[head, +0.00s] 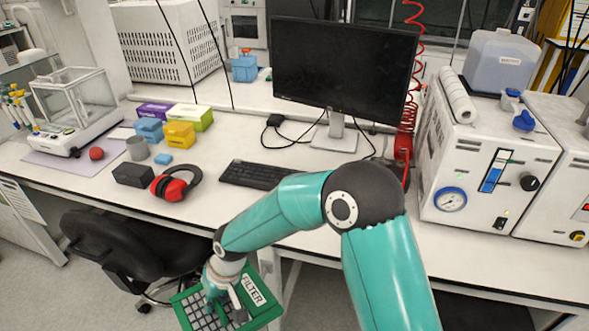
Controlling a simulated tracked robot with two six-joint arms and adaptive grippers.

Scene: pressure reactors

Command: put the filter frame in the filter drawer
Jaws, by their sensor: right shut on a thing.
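The filter frame (268,311) is a green frame with a grey grid and a white label reading FILTER. It is at the lower middle left of the head view, in front of the bench's front edge. My right gripper (222,304) is shut on the filter frame, holding it from above; its fingers partly cover the grid. My left gripper is not in view. I cannot make out a filter drawer in this view.
A white bench (216,204) runs across the view, with a keyboard (257,175), a monitor (343,72) and red ear defenders (172,186). White reactor units (470,150) stand at the right. A black chair (125,245) is left of the filter frame.

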